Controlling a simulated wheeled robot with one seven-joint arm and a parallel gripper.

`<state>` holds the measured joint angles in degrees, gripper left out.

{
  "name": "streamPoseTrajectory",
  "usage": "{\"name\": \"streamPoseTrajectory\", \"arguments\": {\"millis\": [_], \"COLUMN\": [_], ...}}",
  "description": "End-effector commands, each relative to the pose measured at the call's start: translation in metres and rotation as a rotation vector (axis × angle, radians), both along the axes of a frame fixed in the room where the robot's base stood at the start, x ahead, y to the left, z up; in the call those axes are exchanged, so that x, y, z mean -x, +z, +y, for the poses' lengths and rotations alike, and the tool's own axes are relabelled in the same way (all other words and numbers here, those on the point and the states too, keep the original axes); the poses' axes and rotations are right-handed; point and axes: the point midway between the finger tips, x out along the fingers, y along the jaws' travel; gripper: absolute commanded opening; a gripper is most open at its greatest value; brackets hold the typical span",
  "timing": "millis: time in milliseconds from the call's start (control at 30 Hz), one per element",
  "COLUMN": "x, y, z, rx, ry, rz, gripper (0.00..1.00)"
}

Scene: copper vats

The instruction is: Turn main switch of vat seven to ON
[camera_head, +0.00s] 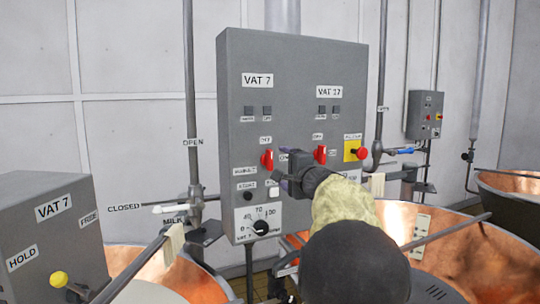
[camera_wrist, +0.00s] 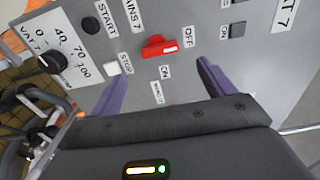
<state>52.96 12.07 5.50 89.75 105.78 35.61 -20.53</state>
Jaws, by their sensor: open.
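The grey control box (camera_head: 232,90) carries a VAT 7 column on its left side. The red main switch of vat seven (camera_head: 267,160) sits there; in the wrist view the red switch (camera_wrist: 160,47) lies beside labels MAINS 7, OFF and ON. Its handle lies along the OFF direction, with its white mark at the end toward OFF. My gripper (camera_head: 285,170) is in front of the box, just right of and below this switch. In the wrist view my gripper (camera_wrist: 162,70) is open, its purple fingers on either side below the switch, with nothing between them.
A START button (camera_wrist: 92,25), a white STOP button (camera_wrist: 111,68) and a dial (camera_head: 260,227) are close by. Copper vats (camera_head: 450,255) stand below.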

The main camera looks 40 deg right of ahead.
Motion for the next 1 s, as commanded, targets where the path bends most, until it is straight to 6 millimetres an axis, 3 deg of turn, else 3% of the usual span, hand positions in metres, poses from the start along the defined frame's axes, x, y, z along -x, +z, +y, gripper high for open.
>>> {"name": "streamPoseTrajectory", "arguments": {"millis": [400, 600, 1000], "x": [-0.071, -0.095, -0.103], "y": [0.004, 0.003, -0.001], "z": [-0.017, -0.023, -0.025], "rx": [-0.003, -0.001, 0.0], "ry": [0.002, 0.001, 0.0], "rz": [0.001, 0.001, 0.001], "gripper": [0.82, 0.82, 0.82]}}
